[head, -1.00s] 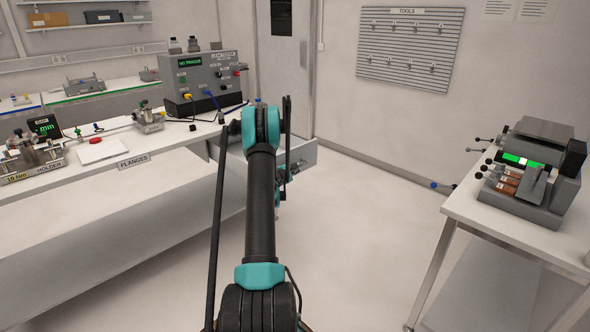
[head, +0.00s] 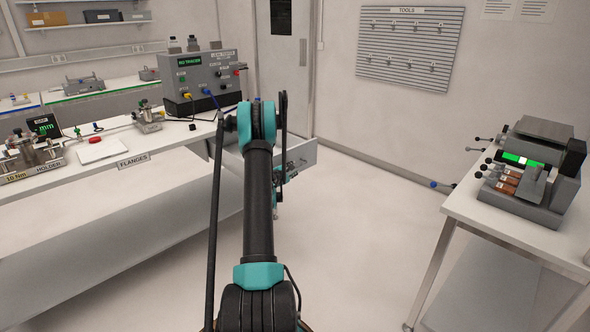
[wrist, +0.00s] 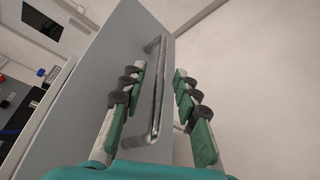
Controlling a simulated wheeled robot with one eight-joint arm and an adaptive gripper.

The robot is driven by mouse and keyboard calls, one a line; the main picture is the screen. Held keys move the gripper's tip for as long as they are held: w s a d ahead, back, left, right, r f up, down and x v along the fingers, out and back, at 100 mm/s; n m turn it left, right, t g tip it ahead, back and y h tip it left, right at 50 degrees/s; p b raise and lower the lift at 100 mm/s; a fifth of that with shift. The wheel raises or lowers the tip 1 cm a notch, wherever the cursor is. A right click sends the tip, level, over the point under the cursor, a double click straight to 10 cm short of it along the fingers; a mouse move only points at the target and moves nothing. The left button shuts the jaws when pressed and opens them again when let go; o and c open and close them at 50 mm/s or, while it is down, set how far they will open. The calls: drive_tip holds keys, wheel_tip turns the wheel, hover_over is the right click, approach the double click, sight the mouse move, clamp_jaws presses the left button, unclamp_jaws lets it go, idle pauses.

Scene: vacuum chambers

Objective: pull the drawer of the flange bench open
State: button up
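The flange bench (head: 120,170) runs along the left, with a "FLANGES" label on its front edge. Its drawer (head: 303,153) stands out from the bench's far right end, partly hidden behind my arm. In the wrist view the grey drawer front (wrist: 95,85) fills the left middle, with a metal bar handle (wrist: 157,95) on it. My gripper (wrist: 160,85) is open, with one green-padded finger on each side of the handle. Gaps show between the handle and both fingers. In the head view my gripper is mostly hidden behind the arm.
A grey tester box (head: 205,75) with cables stands on the bench near the drawer. A second table (head: 520,235) with a device is at the right. The floor between is clear. A wall with a tool board (head: 410,48) lies behind.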

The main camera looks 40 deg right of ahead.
drive_tip(key=v, duration=0.9)
drive_tip(key=shift+a, duration=0.15)
